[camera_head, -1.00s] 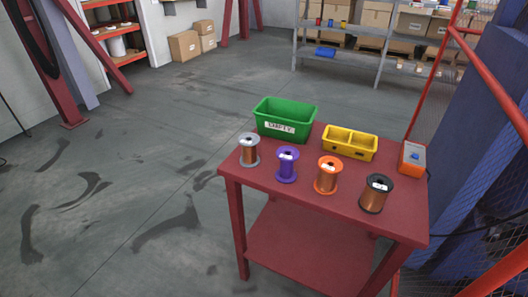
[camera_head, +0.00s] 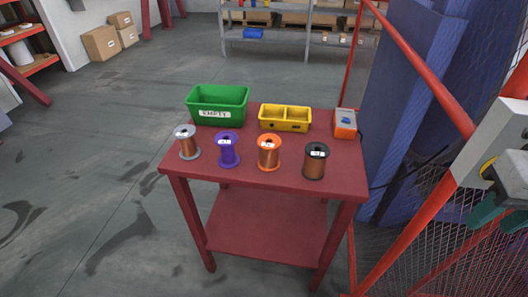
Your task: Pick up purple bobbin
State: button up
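The purple bobbin (camera_head: 228,151) stands upright near the front edge of the red table (camera_head: 262,180). It is second from the left in a row of bobbins and has a white label on top. A grey bobbin with copper wire (camera_head: 187,143) stands to its left. An orange bobbin (camera_head: 269,153) stands to its right, and a black bobbin (camera_head: 315,161) is farther right. The bobbins stand apart from each other. My gripper is not in view.
A green bin labelled EMPTY (camera_head: 217,106), a yellow divided tray (camera_head: 285,118) and an orange-grey box (camera_head: 345,123) stand behind the bobbins. A red-framed mesh fence (camera_head: 424,75) runs along the right, with a white panel (camera_head: 497,145). The floor left of the table is open.

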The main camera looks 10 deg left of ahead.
aim_at(228, 150)
jog(key=z, duration=2.6)
jog(key=k, duration=1.5)
jog(key=u, duration=1.55)
